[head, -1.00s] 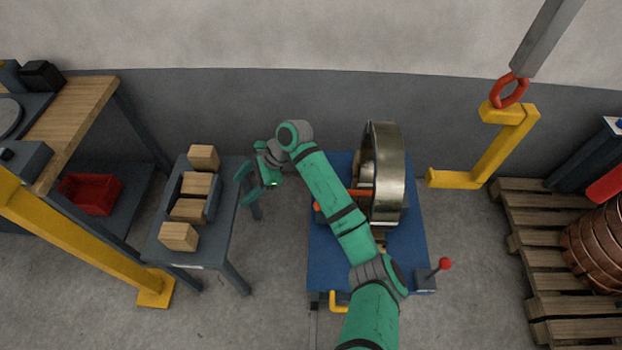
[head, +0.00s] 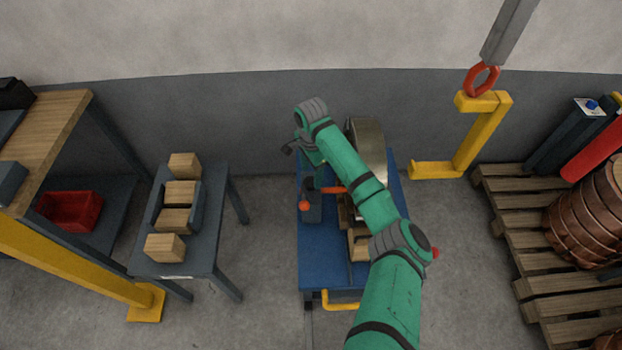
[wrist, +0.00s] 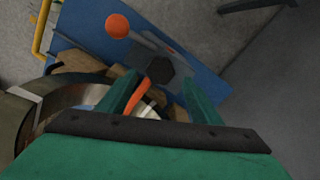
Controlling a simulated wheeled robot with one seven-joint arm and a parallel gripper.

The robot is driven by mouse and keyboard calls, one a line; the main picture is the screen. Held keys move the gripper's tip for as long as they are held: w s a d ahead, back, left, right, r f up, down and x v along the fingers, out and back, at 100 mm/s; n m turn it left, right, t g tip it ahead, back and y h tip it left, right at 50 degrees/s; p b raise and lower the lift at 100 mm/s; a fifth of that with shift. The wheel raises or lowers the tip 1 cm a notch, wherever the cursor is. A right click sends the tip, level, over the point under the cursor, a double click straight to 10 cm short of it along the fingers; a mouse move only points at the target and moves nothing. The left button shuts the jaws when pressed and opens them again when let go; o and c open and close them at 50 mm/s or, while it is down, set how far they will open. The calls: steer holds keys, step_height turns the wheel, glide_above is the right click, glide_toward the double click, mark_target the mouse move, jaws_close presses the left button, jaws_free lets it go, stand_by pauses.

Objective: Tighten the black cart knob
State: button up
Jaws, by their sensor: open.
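The black knob (wrist: 160,70) shows in the wrist view as a dark, roughly six-sided shape over the blue cart top. It lies just beyond my gripper (wrist: 161,88), between the lines of its two green fingers. The fingers are apart with nothing held; I cannot tell how far above the knob they are. In the head view my gripper (head: 314,158) is over the left back part of the blue cart (head: 322,255), partly hidden by my own wrist. I cannot make out the knob clearly there.
An orange ball (head: 304,205) on a grey fixture and an orange rod (head: 333,190) are close to my gripper. A large metal ring (head: 368,140) stands right of it, partly behind my arm. A side table with wooden blocks (head: 180,193) is left; a yellow hook (head: 480,140) hangs right.

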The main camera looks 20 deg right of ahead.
mark_target(311, 182)
steer(key=shift+f, duration=2.05)
steer(key=c, duration=1.1)
steer(key=shift+o, duration=0.2)
